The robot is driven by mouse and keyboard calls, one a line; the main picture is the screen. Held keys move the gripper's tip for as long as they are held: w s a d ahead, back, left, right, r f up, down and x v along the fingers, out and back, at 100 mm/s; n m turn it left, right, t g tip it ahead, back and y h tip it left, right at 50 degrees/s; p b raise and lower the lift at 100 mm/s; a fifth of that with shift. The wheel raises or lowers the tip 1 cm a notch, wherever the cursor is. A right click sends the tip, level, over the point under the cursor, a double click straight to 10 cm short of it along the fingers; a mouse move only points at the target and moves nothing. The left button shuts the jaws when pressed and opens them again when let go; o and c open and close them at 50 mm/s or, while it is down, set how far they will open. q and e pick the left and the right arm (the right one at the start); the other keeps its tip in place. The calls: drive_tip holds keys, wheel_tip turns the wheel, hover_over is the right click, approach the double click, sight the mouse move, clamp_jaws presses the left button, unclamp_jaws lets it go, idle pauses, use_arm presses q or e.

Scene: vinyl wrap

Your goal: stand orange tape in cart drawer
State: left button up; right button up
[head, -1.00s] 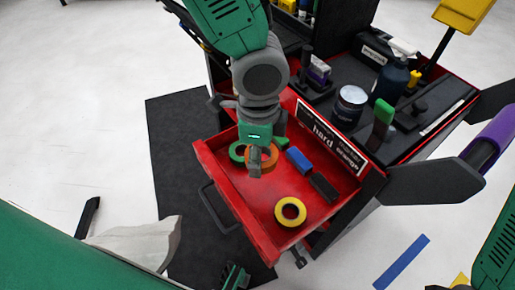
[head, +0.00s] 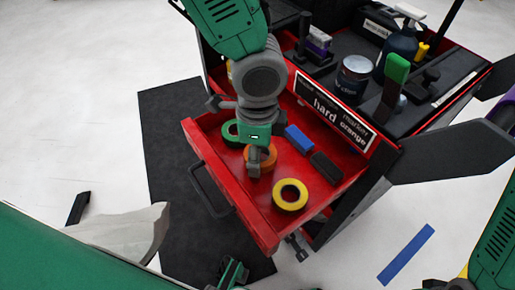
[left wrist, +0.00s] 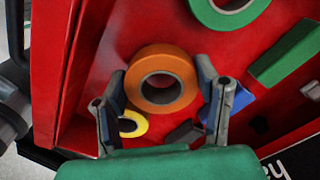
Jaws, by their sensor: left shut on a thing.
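The orange tape (head: 270,161) is a roll inside the red drawer (head: 238,194), which is pulled out of the cart. My left gripper (head: 256,166) comes down over the drawer and is shut on the roll, hiding part of it. In the left wrist view the orange tape (left wrist: 161,78) sits between the two fingers (left wrist: 163,110), its hole facing the camera. I cannot tell whether the roll touches the drawer floor.
A green tape (head: 229,132) lies behind the gripper. A blue block (head: 299,139), a black block (head: 326,167) and a yellow tape (head: 290,194) lie to its right. The cart top holds a can (head: 354,78) and bottles. Free drawer floor shows near the front.

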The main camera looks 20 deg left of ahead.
use_arm(q)
drive_tip(key=shift+d, duration=0.3)
drive_tip(key=shift+a+p, duration=0.3)
drive_tip(key=shift+a, duration=0.25)
drive_tip(key=shift+d+f+p, duration=0.15)
drive_tip(key=shift+d+p, duration=0.05)
drive_tip(key=shift+p, duration=0.15)
idle(0.6)
drive_tip(key=shift+d+f, duration=0.1)
drive_tip(key=shift+f, duration=0.5)
idle(0.4)
drive_tip(key=o, duration=1.2)
drive_tip(key=shift+o, duration=0.2)
